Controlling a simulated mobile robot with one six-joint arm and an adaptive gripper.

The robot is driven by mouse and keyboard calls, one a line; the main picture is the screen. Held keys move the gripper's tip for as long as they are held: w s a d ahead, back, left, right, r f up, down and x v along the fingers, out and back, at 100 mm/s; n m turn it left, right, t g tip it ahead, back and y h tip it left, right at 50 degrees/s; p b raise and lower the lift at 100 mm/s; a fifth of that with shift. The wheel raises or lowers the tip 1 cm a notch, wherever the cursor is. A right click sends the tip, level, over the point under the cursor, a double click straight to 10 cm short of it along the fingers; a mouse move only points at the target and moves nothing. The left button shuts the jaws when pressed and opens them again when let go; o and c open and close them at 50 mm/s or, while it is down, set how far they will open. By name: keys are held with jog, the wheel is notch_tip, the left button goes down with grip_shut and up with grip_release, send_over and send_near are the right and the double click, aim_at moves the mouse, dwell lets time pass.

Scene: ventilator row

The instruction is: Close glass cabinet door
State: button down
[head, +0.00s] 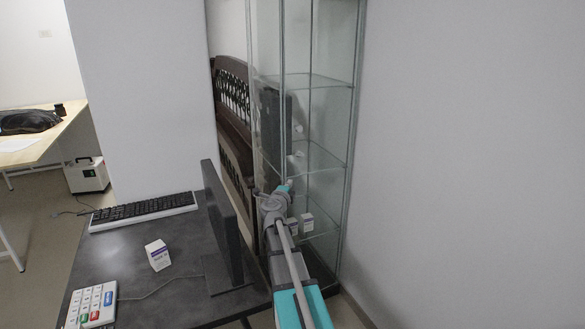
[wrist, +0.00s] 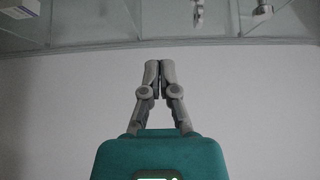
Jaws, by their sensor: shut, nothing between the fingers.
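The glass cabinet (head: 330,120) stands against the wall right of centre in the head view, with clear shelves. A tall glass panel (head: 266,60) with a vertical edge shows on its left side and looks like the door; I cannot tell its exact angle. My arm reaches up to the lower front of the cabinet, and its end overlaps the panel's lower part there. My gripper (wrist: 159,66) is shut and empty in the wrist view, in front of a plain pale surface. Glass and shelf edges (wrist: 90,43) cross the top of that view. Contact with the door cannot be told.
A dark desk (head: 110,255) at left holds a monitor (head: 226,235), keyboard (head: 145,210), small box (head: 158,255) and white keypad (head: 92,304). Small boxes (head: 306,222) sit low in the cabinet. A dark wooden bench (head: 232,95) stands behind. A bare wall (head: 470,150) bounds the right.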

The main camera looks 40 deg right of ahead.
aim_at(287, 166)
jog(key=shift+d, duration=0.15)
jog(key=x, duration=0.4)
jog(key=w+x, duration=0.1)
jog(key=x, duration=0.3)
jog(key=a+x, duration=0.1)
jog(key=x, duration=0.3)
jog(key=shift+w, duration=0.75)
jog(key=w, duration=0.3)
jog(key=shift+w+d, duration=0.1)
jog(key=shift+d, duration=0.15)
jog(key=shift+r, duration=0.15)
